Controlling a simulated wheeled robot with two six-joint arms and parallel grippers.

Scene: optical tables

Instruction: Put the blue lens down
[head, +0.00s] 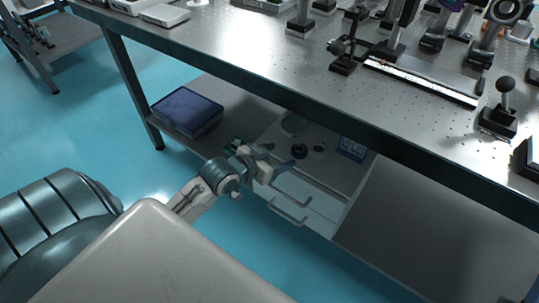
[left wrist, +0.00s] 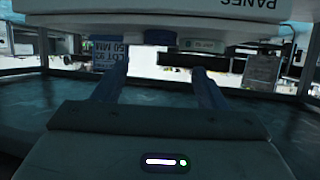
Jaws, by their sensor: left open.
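A small dark blue round piece (head: 299,151), which looks like the blue lens, sits in a pale open tray (head: 322,202) on the lower shelf. My left gripper (head: 279,157) reaches in from the left, open, with its fingertips just short of this piece. In the left wrist view the two fingers (left wrist: 162,78) stand apart with nothing held between them. A dark blue shape (left wrist: 160,37), probably the same lens, shows beyond the tips. Whether a finger touches it is unclear. My right gripper is out of view.
A pale green round piece (head: 293,125) and a white disc (head: 320,149) are close to the lens. A blue labelled box (head: 352,148) stands to the right. The tabletop edge (head: 250,88) overhangs the shelf. A dark blue box (head: 187,111) lies at left.

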